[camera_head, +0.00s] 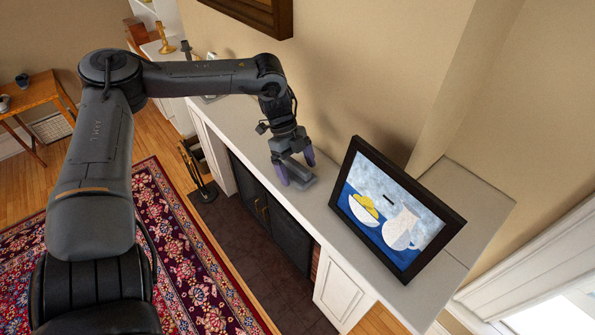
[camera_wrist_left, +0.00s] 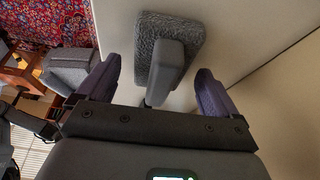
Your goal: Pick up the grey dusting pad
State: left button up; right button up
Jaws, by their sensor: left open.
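The grey dusting pad (camera_wrist_left: 170,42) lies on the white mantel shelf, with a textured flat head and a smooth grey handle block on top. It also shows in the head view (camera_head: 305,183), partly hidden by my gripper. My left gripper (camera_wrist_left: 158,90) is open, and its two purple fingers are on either side of the pad's handle end in the wrist view. In the head view my left gripper (camera_head: 296,170) is just over the pad, pointing down. I cannot tell whether the fingers touch it. My right gripper is in neither view.
A black-framed still-life picture (camera_head: 396,210) stands on the white mantel (camera_head: 322,216) right of the gripper. The wall is close behind. Below are a dark fireplace screen (camera_head: 262,205) and a red patterned rug (camera_head: 178,245).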

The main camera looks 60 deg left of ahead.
aim_at(297, 165)
pick_arm(q)
jog(key=shift+f, duration=0.2)
jog(key=shift+c, duration=0.2)
jog(key=c, duration=1.1)
jog(key=shift+c, duration=0.2)
jog(key=shift+r, duration=0.15)
notch_tip(297, 165, up, 10)
jog(key=shift+f+b, duration=0.1)
jog(key=shift+b, duration=0.3)
